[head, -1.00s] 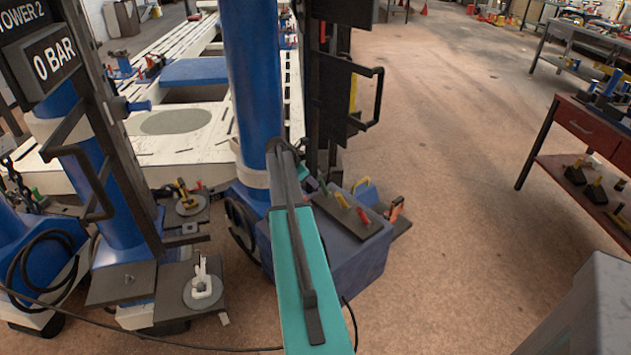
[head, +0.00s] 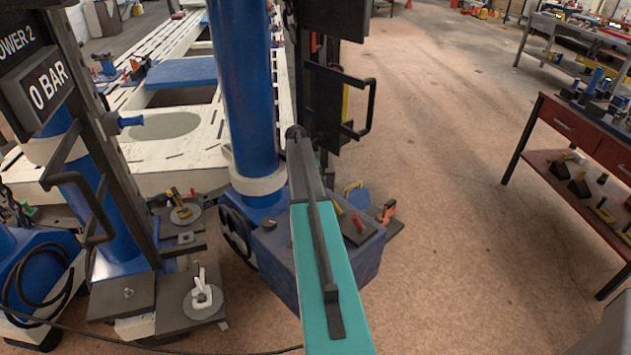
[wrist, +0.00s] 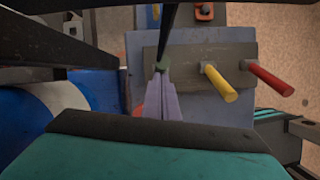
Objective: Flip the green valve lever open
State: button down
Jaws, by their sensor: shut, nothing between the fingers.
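In the wrist view, a dark plate (wrist: 190,62) on a blue-grey block carries a row of levers. The green lever (wrist: 162,62) is at the left of the row, mostly hidden, with only a small green part showing. My gripper (wrist: 160,82) has lavender fingers, shut with nothing between them. The fingertips are right by the green part; I cannot tell if they touch it. In the head view my teal arm hides the green lever and the gripper.
A yellow lever (wrist: 220,82) and a red lever (wrist: 270,83) stand to the right on the same plate. A blue column (head: 243,95) rises behind my arm. A black handle (head: 362,105) sticks out above the block. The floor on the right is open up to a red bench (head: 570,120).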

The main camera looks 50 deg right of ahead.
jog(key=shift+w+a, duration=0.1)
jog(key=shift+w, duration=0.05)
dwell(0.5)
jog(key=a+b+v, duration=0.1)
jog(key=v, duration=1)
jog(key=shift+w+a, duration=0.35)
jog(key=shift+w, duration=0.05)
jog(key=shift+f, duration=0.1)
dwell(0.3)
